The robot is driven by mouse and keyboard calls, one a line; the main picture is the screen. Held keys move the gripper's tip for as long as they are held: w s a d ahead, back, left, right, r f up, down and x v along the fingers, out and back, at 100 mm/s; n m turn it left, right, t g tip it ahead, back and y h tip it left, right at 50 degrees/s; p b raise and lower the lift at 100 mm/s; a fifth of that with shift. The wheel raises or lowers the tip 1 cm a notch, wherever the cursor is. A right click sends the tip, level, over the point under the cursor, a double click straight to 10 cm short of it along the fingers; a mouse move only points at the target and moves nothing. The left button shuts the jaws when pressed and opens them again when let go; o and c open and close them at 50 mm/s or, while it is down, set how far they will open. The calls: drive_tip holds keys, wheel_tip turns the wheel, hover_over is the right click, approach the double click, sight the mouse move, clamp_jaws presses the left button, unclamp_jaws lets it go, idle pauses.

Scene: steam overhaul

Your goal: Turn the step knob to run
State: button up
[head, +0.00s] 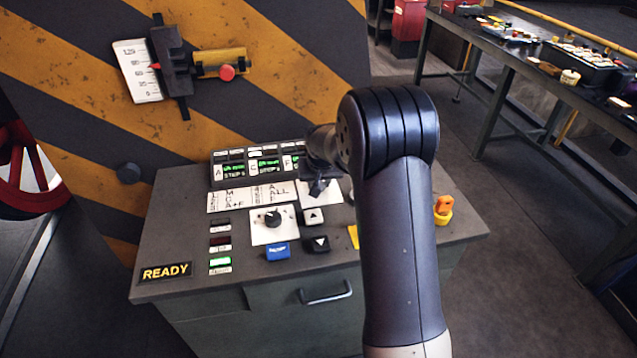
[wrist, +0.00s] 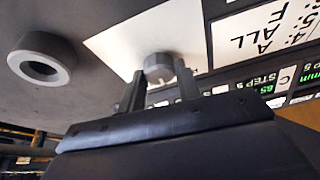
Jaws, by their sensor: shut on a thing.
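A small grey knob (wrist: 158,66) sits on a white plate (wrist: 120,45) in the wrist view. My gripper (wrist: 161,82) is shut on this knob, with one dark finger on each side of it. In the head view my gripper (head: 319,188) is low over the right-hand white plate (head: 333,196) of the console, and the knob is hidden by my gripper. The plate's markings are too small or covered to read, so the knob's setting cannot be told. Another black knob (head: 272,216) on its own white plate stands to the left, untouched.
A round grey collar (wrist: 42,58) is near my gripper in the wrist view.

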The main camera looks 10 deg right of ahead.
drive_tip(key=n+y+b, duration=0.1)
drive_tip(key=n, duration=0.1)
drive_tip(key=n+y+b, duration=0.1)
drive_tip(key=n+b, duration=0.1)
drive_tip(key=n, duration=0.1)
drive_tip(key=shift+d+f, duration=0.15)
drive_tip(key=shift+d, duration=0.05)
drive_tip(key=shift+n+g+y+b, duration=0.35)
drive_tip(key=shift+n+b, duration=0.5)
drive_tip(key=shift+n, duration=0.65)
drive_tip(key=o, duration=1)
drive_tip(key=b+v, duration=0.1)
drive_tip(key=v, duration=1)
drive_tip(key=shift+w+d, duration=0.1)
drive_tip(key=shift+w, duration=0.05)
